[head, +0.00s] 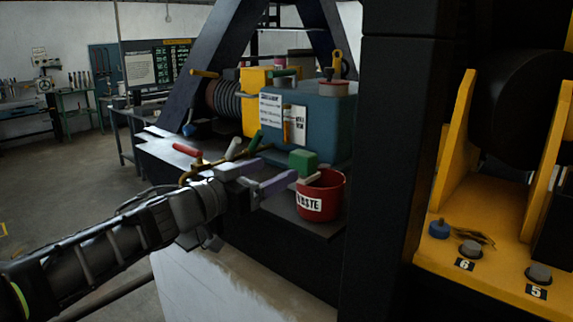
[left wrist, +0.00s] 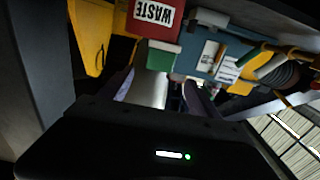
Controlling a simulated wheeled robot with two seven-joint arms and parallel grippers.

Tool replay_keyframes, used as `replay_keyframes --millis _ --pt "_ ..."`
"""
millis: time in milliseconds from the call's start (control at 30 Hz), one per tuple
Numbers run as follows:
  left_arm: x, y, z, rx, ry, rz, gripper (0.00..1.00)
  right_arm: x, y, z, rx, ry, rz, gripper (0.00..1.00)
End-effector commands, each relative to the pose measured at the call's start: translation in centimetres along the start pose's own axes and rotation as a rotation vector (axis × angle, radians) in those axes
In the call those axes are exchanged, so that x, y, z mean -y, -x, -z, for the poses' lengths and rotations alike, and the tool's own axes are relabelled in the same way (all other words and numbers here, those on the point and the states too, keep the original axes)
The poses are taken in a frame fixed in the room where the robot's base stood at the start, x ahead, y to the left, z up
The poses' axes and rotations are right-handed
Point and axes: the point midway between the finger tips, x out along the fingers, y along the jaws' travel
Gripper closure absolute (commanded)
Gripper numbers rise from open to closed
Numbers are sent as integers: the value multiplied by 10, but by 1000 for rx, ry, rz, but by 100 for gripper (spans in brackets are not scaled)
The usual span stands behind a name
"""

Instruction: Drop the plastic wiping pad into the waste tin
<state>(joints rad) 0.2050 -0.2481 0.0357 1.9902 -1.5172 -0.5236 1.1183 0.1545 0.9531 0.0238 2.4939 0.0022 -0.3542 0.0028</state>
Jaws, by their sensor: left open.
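The red waste tin (head: 334,197), labelled WASTE, stands upright on the dark ledge. It shows upside down in the left wrist view (left wrist: 128,22). A green block (head: 303,159), seemingly the wiping pad, appears at the tin's mouth, with a small pale piece (head: 309,177) just below it. In the left wrist view the green block (left wrist: 162,56) is just beyond my fingertips, and a pale shape shows between the fingers. I cannot tell whether it joins the block or what supports the block. My left gripper (head: 280,170) is open beside the tin. My right gripper is not in view.
A blue box (head: 325,120) and a yellow unit (head: 257,90) stand behind the tin. A red-handled valve (head: 187,150) lies left of my gripper. A dark post (head: 385,160) and yellow machine frame (head: 480,255) close off the right. Open floor lies at left.

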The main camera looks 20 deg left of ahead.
Motion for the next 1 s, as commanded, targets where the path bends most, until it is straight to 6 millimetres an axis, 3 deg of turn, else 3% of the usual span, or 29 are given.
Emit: replay_keyframes --millis 200,1000 --pt "0 16 0 0 1 -1 28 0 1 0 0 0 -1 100" --pt "0 16 0 0 0 -1 28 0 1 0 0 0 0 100"
